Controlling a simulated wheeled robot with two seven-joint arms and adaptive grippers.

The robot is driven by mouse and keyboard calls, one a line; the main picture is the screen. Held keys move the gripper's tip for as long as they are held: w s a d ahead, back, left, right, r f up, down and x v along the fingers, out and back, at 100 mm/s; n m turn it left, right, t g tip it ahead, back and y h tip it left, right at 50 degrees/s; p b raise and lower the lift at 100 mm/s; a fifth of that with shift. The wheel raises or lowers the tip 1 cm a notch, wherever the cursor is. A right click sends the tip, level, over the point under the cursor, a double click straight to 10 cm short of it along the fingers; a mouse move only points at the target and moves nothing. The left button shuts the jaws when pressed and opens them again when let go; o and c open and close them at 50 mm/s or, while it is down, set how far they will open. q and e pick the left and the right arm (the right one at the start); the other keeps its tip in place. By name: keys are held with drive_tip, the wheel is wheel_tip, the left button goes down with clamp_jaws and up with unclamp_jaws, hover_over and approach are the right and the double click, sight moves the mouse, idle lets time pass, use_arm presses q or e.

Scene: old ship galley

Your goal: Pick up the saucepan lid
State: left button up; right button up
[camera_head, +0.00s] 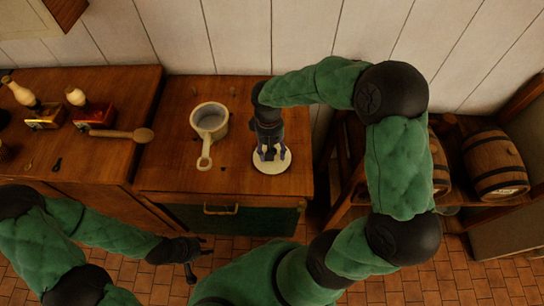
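The saucepan lid (274,167) is a pale cream disc lying on the wooden counter (232,180), right of the saucepan. My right gripper (270,157) points down over it, with its fingertips at the lid's dark middle. I cannot tell whether the fingers touch the knob or have closed on it. The cream saucepan (209,120) stands uncovered on the counter, its handle towards me. My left gripper (201,260) is low in front of the counter, open and empty, away from the lid.
On the left counter are a wooden spoon (122,134), a red box (92,116), a yellowish box (44,118) and pale bottle-like items. Barrels (495,162) rest on a rack at right. A drawer handle (221,209) juts from the counter's front.

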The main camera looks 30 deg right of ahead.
clamp_jaws()
drive_tip(key=shift+r, duration=0.1)
